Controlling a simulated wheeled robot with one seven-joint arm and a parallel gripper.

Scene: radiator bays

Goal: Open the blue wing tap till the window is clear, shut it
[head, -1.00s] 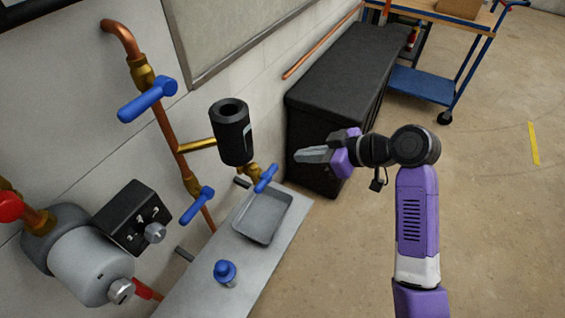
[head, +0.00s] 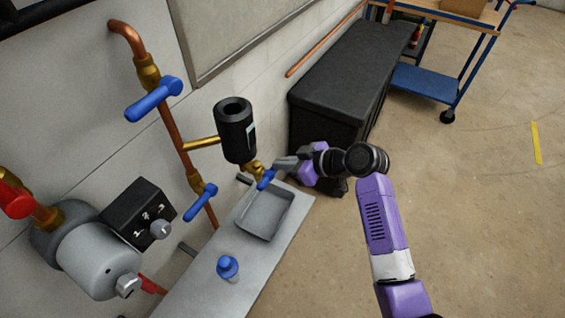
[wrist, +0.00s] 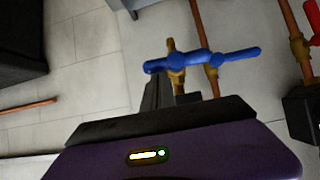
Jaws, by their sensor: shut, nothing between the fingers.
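The blue wing tap (head: 265,179) sits on a brass fitting under a black cylinder (head: 236,128), and its wings are partly behind my fingertips. The cylinder has a small pale window (head: 251,136) on its right side; its contents are too small to tell. My gripper (head: 277,164) is shut and empty, its tips right beside the wing tap; I cannot tell whether they touch. In the wrist view my grey fingers (wrist: 157,92) point at the blue wing tap (wrist: 160,67), with a second blue handle seeming to overlap behind it.
A grey tray (head: 243,230) lies below the tap on a pale shelf, with a blue-capped bottle (head: 228,267) nearer. Two blue lever taps, upper (head: 154,99) and lower (head: 200,203), are on the copper pipe. A black chest (head: 330,105) stands behind my gripper.

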